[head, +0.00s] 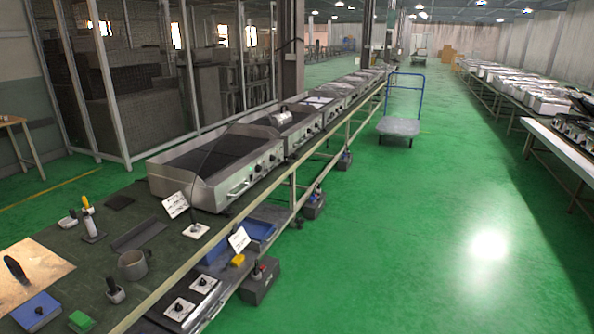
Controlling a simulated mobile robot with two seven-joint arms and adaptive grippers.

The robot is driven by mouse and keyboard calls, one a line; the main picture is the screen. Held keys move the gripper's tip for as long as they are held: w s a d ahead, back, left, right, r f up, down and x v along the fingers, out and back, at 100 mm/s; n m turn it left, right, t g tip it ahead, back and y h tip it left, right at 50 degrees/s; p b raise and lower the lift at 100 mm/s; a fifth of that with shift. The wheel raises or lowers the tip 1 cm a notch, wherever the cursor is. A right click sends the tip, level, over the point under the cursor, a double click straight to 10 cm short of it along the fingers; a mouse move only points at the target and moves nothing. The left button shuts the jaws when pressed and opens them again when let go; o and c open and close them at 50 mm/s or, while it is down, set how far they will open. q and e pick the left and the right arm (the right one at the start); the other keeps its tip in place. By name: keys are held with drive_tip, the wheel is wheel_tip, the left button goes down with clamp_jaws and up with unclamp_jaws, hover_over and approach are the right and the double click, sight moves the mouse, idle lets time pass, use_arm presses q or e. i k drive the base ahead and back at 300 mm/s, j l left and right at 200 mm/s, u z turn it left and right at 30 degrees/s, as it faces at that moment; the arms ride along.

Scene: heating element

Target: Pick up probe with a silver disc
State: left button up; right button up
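Neither of my grippers is in the head view. I cannot clearly make out a probe with a silver disc. A silver rounded object (281,117) sits on the second of the steel heating appliances in the row. A thin dark cable arcs over the nearest steel appliance (210,185); I cannot tell where its ends go. A black-handled tool (15,268) lies on a brown board.
A lower shelf carries blue trays. A blue-handled trolley (399,124) stands on the green floor. The aisle at right is clear.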

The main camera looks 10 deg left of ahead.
sight(196, 229)
drive_tip(key=i+u, duration=0.2)
drive_tip(key=i, duration=0.6)
drive_tip(key=i+l+u, duration=0.2)
drive_tip(key=i, duration=0.6)
drive_tip(key=i+u, duration=0.35)
drive_tip(key=i+l+u, duration=0.1)
drive_tip(key=i+u, duration=0.3)
drive_tip(key=i+l+u, duration=0.35)
drive_tip(key=i, duration=0.15)
drive_tip(key=j, duration=0.05)
